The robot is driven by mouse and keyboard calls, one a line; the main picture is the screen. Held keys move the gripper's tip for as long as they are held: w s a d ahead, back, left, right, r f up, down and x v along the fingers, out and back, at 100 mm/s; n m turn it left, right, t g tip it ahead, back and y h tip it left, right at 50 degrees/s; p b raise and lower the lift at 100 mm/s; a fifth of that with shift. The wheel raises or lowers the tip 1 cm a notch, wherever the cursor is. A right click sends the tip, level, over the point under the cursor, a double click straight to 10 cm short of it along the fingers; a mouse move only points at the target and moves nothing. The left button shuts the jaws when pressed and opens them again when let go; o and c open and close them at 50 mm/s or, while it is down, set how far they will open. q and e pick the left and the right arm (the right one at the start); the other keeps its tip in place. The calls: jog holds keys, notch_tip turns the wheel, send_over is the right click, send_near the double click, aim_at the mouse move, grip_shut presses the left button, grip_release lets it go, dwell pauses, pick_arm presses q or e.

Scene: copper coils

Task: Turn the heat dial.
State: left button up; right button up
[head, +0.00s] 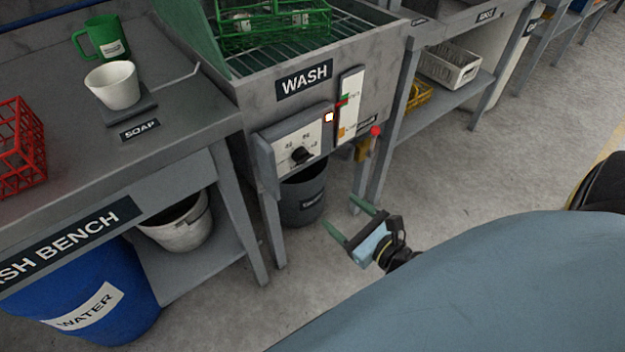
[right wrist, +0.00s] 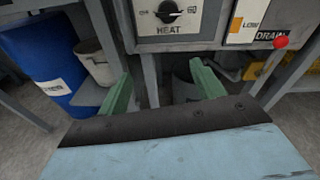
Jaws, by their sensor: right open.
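The heat dial (head: 301,155) is a black knob on a pale marked plate, on the front of the grey wash unit (head: 262,98). In the right wrist view the dial (right wrist: 169,10) shows at the top, above the word HEAT. My right gripper (head: 350,221) is open and empty, below and to the right of the dial in the head view, apart from it. In the right wrist view its green fingers (right wrist: 163,88) stand wide apart below the dial plate. My left gripper is not in view.
A level gauge (head: 350,103) and a red drain knob (head: 376,130) are right of the dial. A dark bucket (head: 303,197) stands under the unit. The wash bench (head: 190,125) is at left, with a blue water barrel (head: 75,285) below.

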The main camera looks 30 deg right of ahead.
aim_at(306, 161)
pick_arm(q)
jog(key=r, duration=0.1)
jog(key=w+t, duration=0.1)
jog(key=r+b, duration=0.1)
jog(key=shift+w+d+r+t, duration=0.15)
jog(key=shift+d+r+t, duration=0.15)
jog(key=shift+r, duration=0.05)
pick_arm(e)
jog(key=w+r, duration=0.1)
jog(key=w, duration=0.3)
jog(key=w+r+m+t, duration=0.1)
jog(key=w, duration=0.4)
jog(key=w+r+m, duration=0.1)
jog(key=w, duration=0.3)
jog(key=shift+w+d+h, duration=0.15)
jog(key=shift+w+h, duration=0.05)
jog(key=shift+h, duration=0.1)
jog(key=shift+c, duration=0.5)
jog(key=c, duration=0.9)
